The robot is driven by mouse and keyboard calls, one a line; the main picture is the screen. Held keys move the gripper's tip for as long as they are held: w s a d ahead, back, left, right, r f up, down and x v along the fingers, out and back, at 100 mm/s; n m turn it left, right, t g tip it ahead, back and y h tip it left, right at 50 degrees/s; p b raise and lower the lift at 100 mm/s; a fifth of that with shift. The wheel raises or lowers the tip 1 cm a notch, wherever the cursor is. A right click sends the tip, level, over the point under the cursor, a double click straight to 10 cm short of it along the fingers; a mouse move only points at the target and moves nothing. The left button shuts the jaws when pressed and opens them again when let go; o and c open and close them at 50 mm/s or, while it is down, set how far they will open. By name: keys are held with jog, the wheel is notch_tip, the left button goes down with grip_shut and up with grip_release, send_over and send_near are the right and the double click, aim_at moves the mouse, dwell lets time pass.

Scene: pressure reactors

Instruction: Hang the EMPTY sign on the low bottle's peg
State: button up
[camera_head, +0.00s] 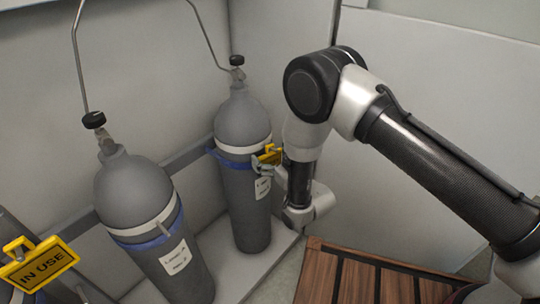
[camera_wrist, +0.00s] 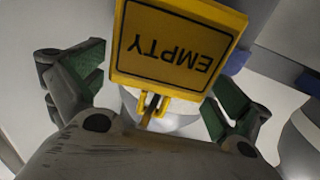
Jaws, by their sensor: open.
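The yellow EMPTY sign (camera_wrist: 178,45) appears upside down in the wrist view, between the green-padded fingers of my gripper (camera_wrist: 155,90). The fingers are spread wide, with gaps on both sides of it. Its two yellow loops (camera_wrist: 151,104) lie at a thin tan peg (camera_wrist: 149,117) and seem to be around it; the exact contact is unclear. In the head view the sign (camera_head: 268,154) shows small at the right grey bottle (camera_head: 243,123), with my gripper (camera_head: 264,168) beside it, partly hidden by my arm.
Another grey bottle (camera_head: 134,190) stands to the left, strapped to the rail. A yellow IN USE sign (camera_head: 39,264) is at the lower left. A slatted wooden surface (camera_head: 352,283) lies at the lower right. A wall (camera_head: 440,110) stands close behind my arm.

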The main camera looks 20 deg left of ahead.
jog(key=v, duration=0.7)
jog(key=s+d+f+g+h, duration=0.3)
jog(key=d+f+g+h, duration=0.15)
jog(key=f, duration=0.25)
jog(key=s+d+f+g+h, duration=0.3)
jog(key=d+f+h, duration=0.2)
jog(key=f, duration=0.3)
jog(key=s+d+r+m+g+h, duration=0.1)
jog(key=d+r+m+g+h, duration=0.15)
jog(key=d+r, duration=1.1)
jog(key=s+d+r+m+g+h, duration=0.1)
jog(key=s+d+r+g+h, duration=0.15)
jog(key=d+r, duration=1.1)
jog(key=s+d+r+m+t, duration=0.3)
jog(key=d+r, duration=0.5)
jog(key=r, duration=0.3)
jog(key=s+d+r+m+t, duration=0.3)
jog(key=s+d+r, duration=0.3)
jog(key=r, duration=0.6)
jog(key=shift+d+r+m, duration=0.3)
jog(key=shift+d+m, duration=0.15)
jog(key=shift+d, duration=0.8)
